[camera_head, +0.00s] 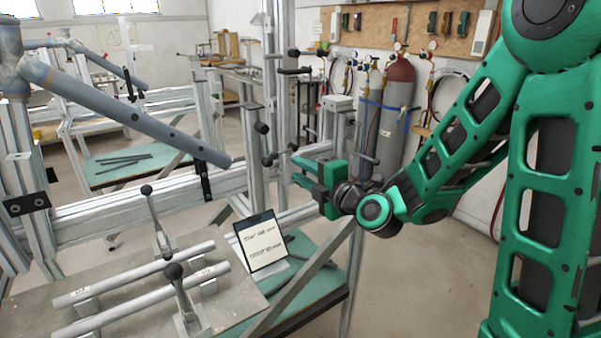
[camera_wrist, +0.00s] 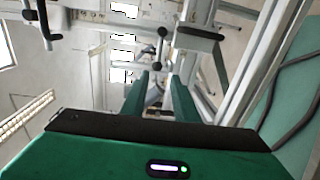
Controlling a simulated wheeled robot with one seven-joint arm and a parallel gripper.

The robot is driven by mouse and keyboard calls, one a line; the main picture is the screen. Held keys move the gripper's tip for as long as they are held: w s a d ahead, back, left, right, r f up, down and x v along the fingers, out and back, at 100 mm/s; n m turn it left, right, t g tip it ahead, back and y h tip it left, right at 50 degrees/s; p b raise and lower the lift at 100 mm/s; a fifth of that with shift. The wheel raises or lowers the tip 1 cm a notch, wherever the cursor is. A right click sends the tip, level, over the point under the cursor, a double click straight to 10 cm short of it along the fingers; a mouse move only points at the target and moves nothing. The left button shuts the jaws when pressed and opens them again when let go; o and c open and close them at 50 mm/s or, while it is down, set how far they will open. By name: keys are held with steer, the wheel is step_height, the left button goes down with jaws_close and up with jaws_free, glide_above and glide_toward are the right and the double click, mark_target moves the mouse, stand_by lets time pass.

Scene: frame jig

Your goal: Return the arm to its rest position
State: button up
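My green arm (camera_head: 475,140) comes in from the right and reaches left across the head view. My gripper (camera_head: 301,170) is held in the air near the metal frame, its fingers pointing left. In the wrist view my gripper (camera_wrist: 160,82) shows two green fingers standing apart with nothing held between them. The fingers look clear of the frame behind them, though the exact distance is hard to tell.
An aluminium frame (camera_head: 254,150) with dark clamp knobs stands beside my gripper. A plate (camera_head: 35,312) carries two grey tubes and upright clamps. A tablet (camera_head: 261,241) stands at the plate's right. Gas cylinders (camera_head: 398,105) stand behind my arm. Bare floor lies at lower centre-right.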

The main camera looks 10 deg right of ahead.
steer(key=s+d+f+m+g+h, duration=0.3)
steer(key=s+d+f+m+g, duration=0.15)
steer(key=s+d+m, duration=0.35)
steer(key=s+d+f+m+g+h, duration=0.35)
steer(key=s+d+f+m, duration=0.2)
steer(key=d, duration=0.35)
steer(key=s+d+r+m+g, duration=0.1)
steer(key=s+d+m+g, duration=0.3)
steer(key=s+m, duration=0.4)
steer(key=s+d+r+m+g, duration=0.1)
steer(key=s+d+m+g, duration=0.2)
steer(key=s, duration=1.2)
steer(key=d+m, duration=0.2)
steer(key=m, duration=0.2)
steer(key=shift+s+m+g, duration=0.35)
steer(key=shift+g, duration=0.05)
steer(key=shift+d, duration=0.1)
